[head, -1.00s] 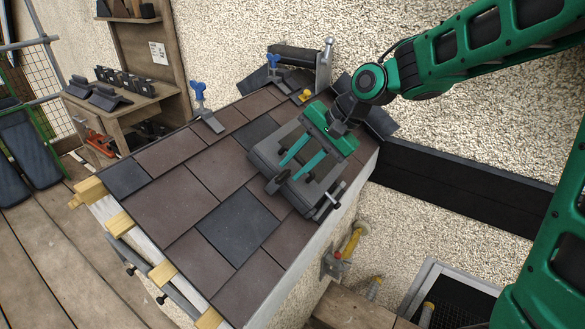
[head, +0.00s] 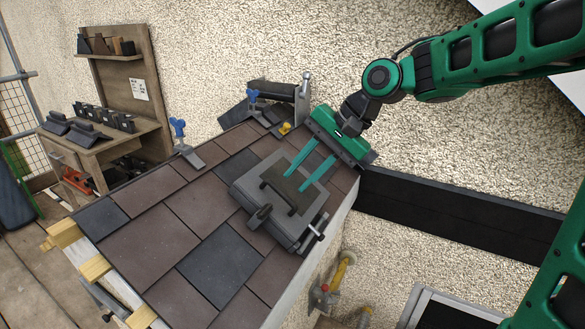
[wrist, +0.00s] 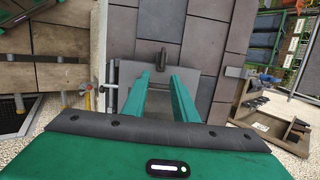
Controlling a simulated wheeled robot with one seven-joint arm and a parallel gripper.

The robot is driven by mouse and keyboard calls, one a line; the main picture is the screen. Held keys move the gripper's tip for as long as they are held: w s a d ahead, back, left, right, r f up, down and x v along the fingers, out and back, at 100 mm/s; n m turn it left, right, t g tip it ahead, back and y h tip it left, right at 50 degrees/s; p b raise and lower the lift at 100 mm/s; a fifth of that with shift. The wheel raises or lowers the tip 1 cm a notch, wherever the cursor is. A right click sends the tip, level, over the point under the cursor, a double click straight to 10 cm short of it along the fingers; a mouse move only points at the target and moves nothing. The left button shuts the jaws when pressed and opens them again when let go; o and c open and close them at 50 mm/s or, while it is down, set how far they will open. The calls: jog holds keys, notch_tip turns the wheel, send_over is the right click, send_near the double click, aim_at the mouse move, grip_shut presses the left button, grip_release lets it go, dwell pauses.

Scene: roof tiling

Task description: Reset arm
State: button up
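My gripper (head: 296,181) is open, its two teal fingers spread apart and pointing down the roof slope. It sits over the upper right part of a grey square tool (head: 240,190) lying on the tiled roof. A dark raised block (head: 285,190) on the tool's top shows near the fingertips. From this angle I cannot tell whether the fingers touch it. In the wrist view the fingers (wrist: 161,73) are apart with nothing held between them, and the grey tool (wrist: 209,95) lies beyond and around them.
Brown and dark tiles (head: 180,235) cover the roof. Blue-handled clamps (head: 179,130) and a metal post (head: 303,98) stand along its upper edge by the rough wall (head: 215,45). A wooden workbench (head: 75,150) is at the left. A dark beam (head: 450,215) runs along the wall at the right.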

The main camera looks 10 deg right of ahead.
jog(key=s+d+f+h, duration=0.2)
jog(key=s+d, duration=0.2)
jog(key=d, duration=0.5)
jog(key=s+d+f+h, duration=0.3)
jog(key=s+d, duration=0.2)
jog(key=d, duration=0.5)
jog(key=s+d+f+g, duration=0.1)
jog(key=s+d+f, duration=0.1)
jog(key=s+d, duration=0.3)
jog(key=s+d+f+g+h, duration=0.1)
jog(key=s+d, duration=0.4)
jog(key=s, duration=0.7)
jog(key=shift+s+d+f+n, duration=0.3)
jog(key=shift+s+f, duration=0.1)
jog(key=shift+f, duration=0.25)
